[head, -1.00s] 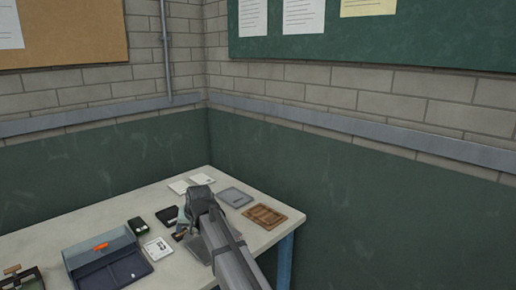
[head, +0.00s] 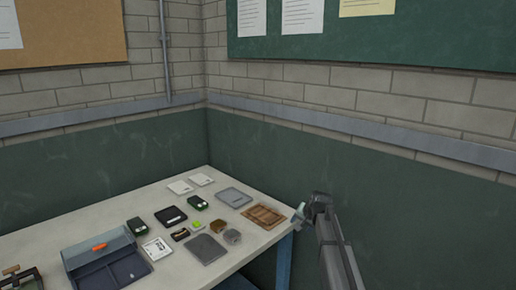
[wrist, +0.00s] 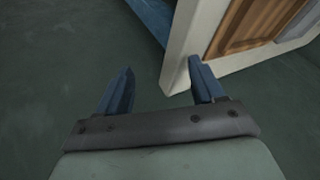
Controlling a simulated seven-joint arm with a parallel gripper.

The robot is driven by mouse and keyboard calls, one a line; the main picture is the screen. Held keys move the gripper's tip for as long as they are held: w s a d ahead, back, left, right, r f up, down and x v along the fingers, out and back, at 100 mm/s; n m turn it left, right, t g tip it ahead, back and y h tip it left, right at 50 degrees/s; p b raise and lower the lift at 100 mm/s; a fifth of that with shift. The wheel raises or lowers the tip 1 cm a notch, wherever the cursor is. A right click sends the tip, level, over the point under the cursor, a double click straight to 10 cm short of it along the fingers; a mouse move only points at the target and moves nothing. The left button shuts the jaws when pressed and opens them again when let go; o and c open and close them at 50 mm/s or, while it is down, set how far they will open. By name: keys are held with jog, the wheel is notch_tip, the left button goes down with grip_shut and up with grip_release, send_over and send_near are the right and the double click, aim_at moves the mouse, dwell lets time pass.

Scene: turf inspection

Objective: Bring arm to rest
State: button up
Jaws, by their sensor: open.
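My gripper (head: 298,214) is at the right of the head view, just beyond the right edge of the white table (head: 92,219). In the wrist view my gripper (wrist: 160,88) has its two blue fingers spread apart with nothing between them. Dark green floor or wall shows behind the fingers. The right finger overlaps the table corner (wrist: 182,68) in the picture; I cannot tell how close it is. My arm reaches up from the lower right of the head view.
A brown wooden tray (head: 264,216) lies near the table's right edge, closest to my gripper. The green wall is behind.

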jog(key=s+d+f+m+g, duration=0.1)
jog(key=s+d+f, duration=0.5)
jog(key=f, duration=0.5)
jog(key=s+a+f+n+g, duration=0.1)
jog(key=s+a+f+g, duration=0.15)
jog(key=s+f, duration=0.75)
jog(key=s+a+f+n+g, duration=0.1)
jog(key=s+f+g, duration=0.2)
jog(key=s+f, duration=0.75)
jog(key=s+a+f+n+g, duration=0.1)
jog(key=s+f, duration=0.3)
jog(key=s, duration=0.8)
jog(key=s+a+f+n+g+h, duration=0.1)
jog(key=s+f+n+g, duration=0.1)
jog(key=s, duration=1)
jog(key=s+a+f+n+g+h, duration=0.1)
jog(key=s+f+g, duration=0.2)
jog(key=s+f, duration=0.4)
jog(key=s, duration=0.6)
jog(key=shift+n, duration=0.3)
jog(key=shift+s+a, duration=0.1)
